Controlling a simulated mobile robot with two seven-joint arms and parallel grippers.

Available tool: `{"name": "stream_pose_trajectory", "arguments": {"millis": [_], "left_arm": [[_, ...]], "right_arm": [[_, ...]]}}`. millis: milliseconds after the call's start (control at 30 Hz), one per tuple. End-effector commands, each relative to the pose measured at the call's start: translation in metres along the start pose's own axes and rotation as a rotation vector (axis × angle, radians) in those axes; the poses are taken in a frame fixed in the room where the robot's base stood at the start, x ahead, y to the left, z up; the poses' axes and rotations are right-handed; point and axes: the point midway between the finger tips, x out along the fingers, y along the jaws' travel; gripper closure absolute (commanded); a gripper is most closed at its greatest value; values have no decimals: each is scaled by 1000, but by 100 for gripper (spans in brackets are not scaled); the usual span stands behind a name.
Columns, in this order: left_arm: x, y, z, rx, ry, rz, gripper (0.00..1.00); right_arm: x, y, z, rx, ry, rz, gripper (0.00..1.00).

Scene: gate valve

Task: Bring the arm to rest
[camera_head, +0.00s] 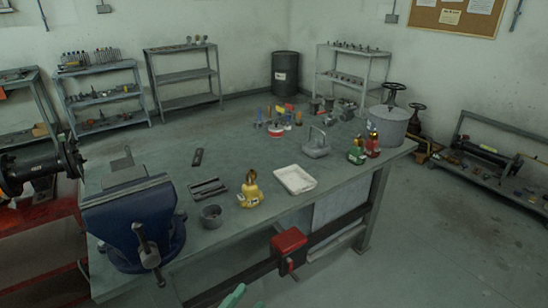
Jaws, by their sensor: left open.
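The green fingertips of my left gripper (246,300) show at the bottom edge, below and in front of the workbench (240,172). They are apart, with nothing visible between them. The rest of this gripper and its arm are cut off by the frame. The gripper is clear of the bench top, and no contact with anything is visible. My right gripper is not in view.
A blue vise (130,215) sits at the bench's left end. Open floor (440,240) lies right.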

Motion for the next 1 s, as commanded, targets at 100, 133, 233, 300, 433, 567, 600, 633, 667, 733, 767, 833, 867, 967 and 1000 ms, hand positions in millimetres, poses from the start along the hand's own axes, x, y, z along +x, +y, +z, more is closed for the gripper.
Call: {"name": "stream_pose_trajectory", "arguments": {"millis": [100,133,233,300,433,567,600,633,667,733,767,833,867,967,1000], "left_arm": [[-50,27,39,-242,-262,29,58],[-64,35,47,-302,-327,35,58],[-119,63,71,-498,-547,53,58],[-159,82,81,-625,-693,59,58],[-229,112,86,-820,-928,63,58],[-280,132,81,-950,-1093,61,58],[-291,136,79,-977,-1127,59,58],[-297,138,78,-992,-1148,59,58],[-302,140,78,-1005,-1164,57,58],[-310,143,76,-1025,-1190,56,58],[-312,143,75,-1030,-1196,56,58],[-313,144,75,-1034,-1200,55,58],[-313,144,75,-1034,-1200,56,58],[-313,144,75,-1032,-1199,56,58],[-313,144,75,-1032,-1199,56,58]], "right_arm": [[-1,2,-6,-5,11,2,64],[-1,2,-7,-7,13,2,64],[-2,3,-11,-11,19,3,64],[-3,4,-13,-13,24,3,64],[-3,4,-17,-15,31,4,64],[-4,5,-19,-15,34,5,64],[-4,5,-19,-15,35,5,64],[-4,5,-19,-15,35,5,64],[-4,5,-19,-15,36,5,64],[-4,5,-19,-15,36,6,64],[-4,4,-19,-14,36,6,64],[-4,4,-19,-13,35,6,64],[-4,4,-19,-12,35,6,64],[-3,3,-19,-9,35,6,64],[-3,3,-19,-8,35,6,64]]}}
